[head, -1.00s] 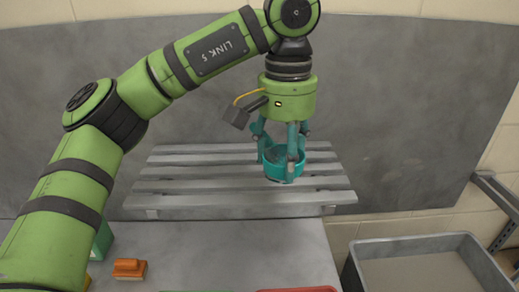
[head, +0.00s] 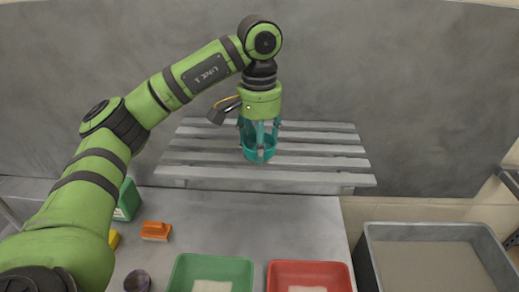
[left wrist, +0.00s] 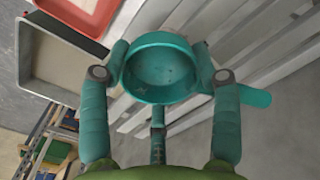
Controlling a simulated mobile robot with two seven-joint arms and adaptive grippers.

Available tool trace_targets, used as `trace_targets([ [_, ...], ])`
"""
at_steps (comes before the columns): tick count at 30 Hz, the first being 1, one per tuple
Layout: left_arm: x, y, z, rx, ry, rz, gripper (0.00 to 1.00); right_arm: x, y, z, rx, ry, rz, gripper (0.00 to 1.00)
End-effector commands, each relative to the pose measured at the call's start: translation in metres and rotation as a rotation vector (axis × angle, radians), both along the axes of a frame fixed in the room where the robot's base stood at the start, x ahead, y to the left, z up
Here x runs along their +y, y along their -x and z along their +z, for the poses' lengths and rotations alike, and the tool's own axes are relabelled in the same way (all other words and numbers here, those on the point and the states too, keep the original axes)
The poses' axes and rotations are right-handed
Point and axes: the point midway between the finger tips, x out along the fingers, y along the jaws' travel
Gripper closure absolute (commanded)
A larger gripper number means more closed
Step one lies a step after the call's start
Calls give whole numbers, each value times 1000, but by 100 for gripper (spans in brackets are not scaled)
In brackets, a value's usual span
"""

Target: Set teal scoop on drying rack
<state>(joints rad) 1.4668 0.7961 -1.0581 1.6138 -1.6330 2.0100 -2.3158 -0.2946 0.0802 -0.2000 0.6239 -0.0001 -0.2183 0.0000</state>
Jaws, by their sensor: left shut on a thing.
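The teal scoop (head: 259,150) is a round cup with a short flat handle. My left gripper (head: 260,136) is shut on it and holds it upright over the slats of the grey drying rack (head: 320,162). In the left wrist view the scoop (left wrist: 165,68) sits between the teal fingers of the gripper (left wrist: 168,76), with its handle out to the right. The rack's slats (left wrist: 268,55) lie behind it there. I cannot tell whether the scoop's base touches the slats. My right gripper is not in view.
A green tub (head: 195,268) and a red tub (head: 310,268) stand at the table's front, with a purple cup (head: 137,281) to their left. An orange brush (head: 156,230) and green bottle (head: 128,200) are at the left. A large grey bin (head: 372,240) stands right. The rack's right side is clear.

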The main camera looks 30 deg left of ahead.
Motion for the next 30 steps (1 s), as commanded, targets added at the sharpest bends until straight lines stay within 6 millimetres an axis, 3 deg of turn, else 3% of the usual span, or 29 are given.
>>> trace_targets([
  [7,-1,1,-28,4,0,-2,72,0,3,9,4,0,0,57],
  [20,-1,0,-36,0,0,0,72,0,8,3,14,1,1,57],
  [21,-1,0,-35,0,0,0,29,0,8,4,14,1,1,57],
  [22,-1,0,-34,0,0,0,17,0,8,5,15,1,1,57],
  [23,-1,0,-34,1,0,0,13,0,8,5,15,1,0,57],
  [30,-1,0,-34,1,0,0,13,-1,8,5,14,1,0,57],
])
